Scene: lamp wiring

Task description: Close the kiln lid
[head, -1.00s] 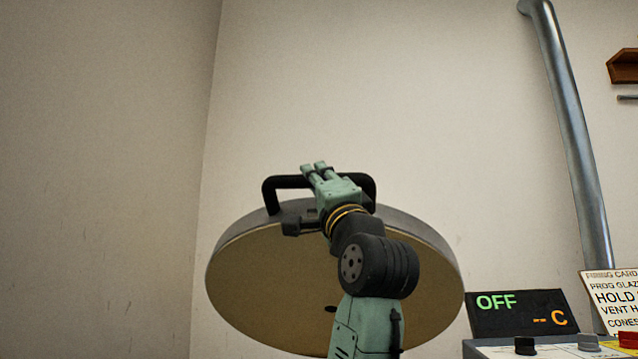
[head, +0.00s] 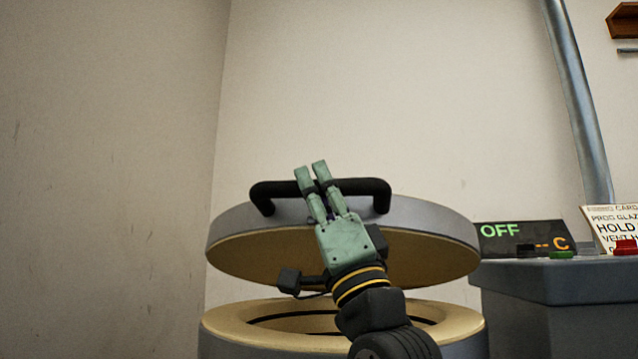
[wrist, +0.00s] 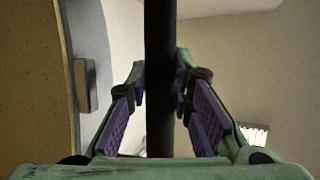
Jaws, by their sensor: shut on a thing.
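The kiln lid (head: 435,225) is a thick grey-rimmed disc with a tan underside, tilted partly open above the kiln body (head: 225,325). A gap shows between the lid and the kiln's tan rim. A black bar handle (head: 362,187) stands on the lid's front edge. My gripper (head: 311,174) is shut on the handle bar near its middle. In the wrist view the dark handle (wrist: 160,80) runs upright between the two purple-padded fingers, and the lid's tan underside (wrist: 30,80) fills the left. My arm hides part of the kiln opening.
A grey control cabinet (head: 560,285) stands to the right of the kiln, with a display (head: 522,238) reading OFF and a printed card (head: 612,225) on top. A metal pipe (head: 580,100) rises behind it. Bare wall lies behind and to the left.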

